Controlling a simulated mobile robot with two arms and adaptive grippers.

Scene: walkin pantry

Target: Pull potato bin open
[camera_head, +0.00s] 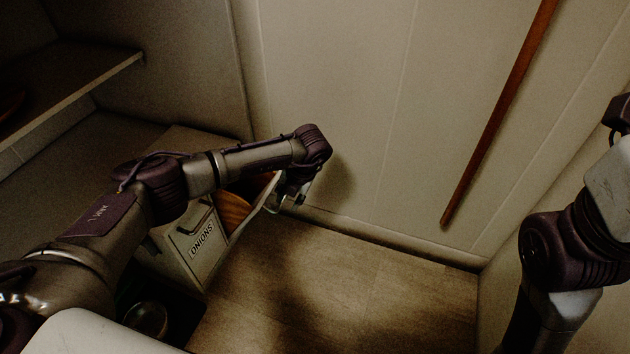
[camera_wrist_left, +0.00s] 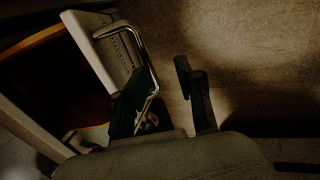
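The pale bin (camera_head: 264,194) beyond the onion bin is tipped open, with its orange-brown inside showing; my arm hides much of it and any label. In the left wrist view, its pale front panel (camera_wrist_left: 99,44) carries a bent metal handle (camera_wrist_left: 141,48). My left gripper (camera_head: 291,198) is at the outer side of this front. In the wrist view, the fingers of my left gripper (camera_wrist_left: 162,92) are apart. One finger overlaps the handle, and the handle's outer bar lies between the fingers; contact is unclear. My right gripper is out of view.
The closed bin marked ONIONS (camera_head: 201,243) stands nearer, beside the open one. A round dark metallic thing (camera_head: 148,319) is low at the left. A wooden pole (camera_head: 497,118) leans on the pale wall. The floor (camera_head: 345,290) in front of the bins is clear.

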